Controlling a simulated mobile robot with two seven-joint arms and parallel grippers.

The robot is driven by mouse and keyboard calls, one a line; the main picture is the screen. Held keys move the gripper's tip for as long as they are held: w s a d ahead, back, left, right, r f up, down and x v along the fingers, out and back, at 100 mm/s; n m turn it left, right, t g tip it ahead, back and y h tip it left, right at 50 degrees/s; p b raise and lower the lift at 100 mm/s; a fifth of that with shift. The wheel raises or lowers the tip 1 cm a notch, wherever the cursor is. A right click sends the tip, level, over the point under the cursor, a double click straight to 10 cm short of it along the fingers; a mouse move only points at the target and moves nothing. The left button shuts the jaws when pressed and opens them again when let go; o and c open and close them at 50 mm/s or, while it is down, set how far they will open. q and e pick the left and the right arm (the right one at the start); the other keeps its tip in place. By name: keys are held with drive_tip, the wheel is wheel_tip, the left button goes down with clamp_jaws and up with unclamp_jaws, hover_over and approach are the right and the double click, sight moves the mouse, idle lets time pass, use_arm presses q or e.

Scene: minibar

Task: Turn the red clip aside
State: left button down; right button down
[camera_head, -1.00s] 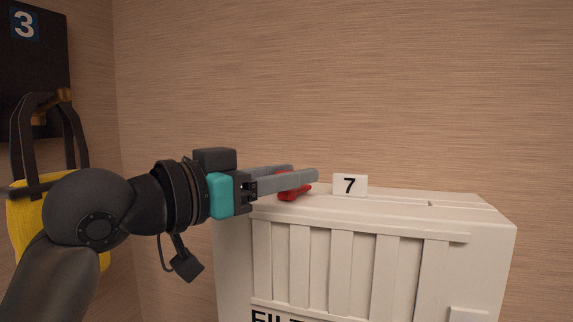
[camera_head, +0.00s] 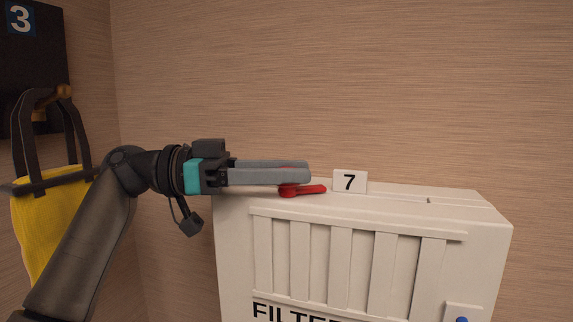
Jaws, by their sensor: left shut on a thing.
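The red clip (camera_head: 303,190) is on the top front edge of the white cabinet (camera_head: 365,206), left of the number 7 sign. Its round end is at the left and its narrow arm points right along the top. My left gripper (camera_head: 308,172) comes in from the left, level, with its long grey fingers over the clip. The fingers are shut on the clip and hide part of it. My right gripper is not in view.
The white sign with a 7 (camera_head: 350,181) stands on the cabinet top, just right of the fingertips. A yellow bag (camera_head: 45,225) hangs at the left below a dark panel (camera_head: 30,60) marked 3. The cabinet top right of the sign is clear.

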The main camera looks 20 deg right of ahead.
use_arm(q)
drive_tip(key=shift+r+m+g+y+p, duration=0.1)
drive_tip(key=shift+m+g+y+p, duration=1)
drive_tip(key=shift+g, duration=0.9)
drive_tip(key=shift+m+g+p, duration=0.35)
drive_tip(key=shift+m+g, duration=0.05)
drive_tip(key=shift+m, duration=0.2)
drive_tip(key=shift+f+g, duration=0.2)
drive_tip(key=shift+g, duration=0.1)
drive_tip(key=shift+c, duration=2.2)
unclamp_jaws()
